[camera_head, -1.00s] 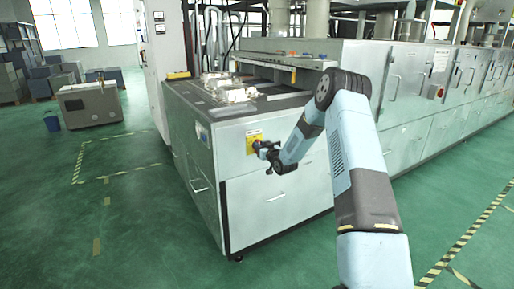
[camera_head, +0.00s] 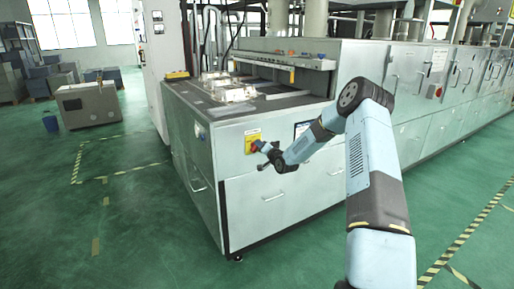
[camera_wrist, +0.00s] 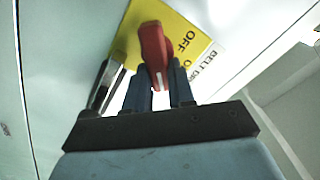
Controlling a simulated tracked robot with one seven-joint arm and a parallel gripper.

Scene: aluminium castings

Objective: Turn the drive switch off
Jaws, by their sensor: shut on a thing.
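The drive switch is a red handle (camera_wrist: 153,45) on a yellow plate (camera_wrist: 190,30) in the wrist view. The plate reads OFF and part of another word, and a white label beside it begins "BELT". My gripper (camera_wrist: 159,78) is shut on the red handle, one dark finger on each side of its near end. A white line marks that end. In the head view the yellow plate (camera_head: 250,135) sits on the machine's front panel near its left corner, with my gripper (camera_head: 259,147) at it. The gripper partly hides the switch there.
The long grey machine (camera_head: 285,190) has drawers with handles below the switch. Metal castings (camera_head: 228,92) lie on its top. The green floor (camera_head: 130,220) at left is open.

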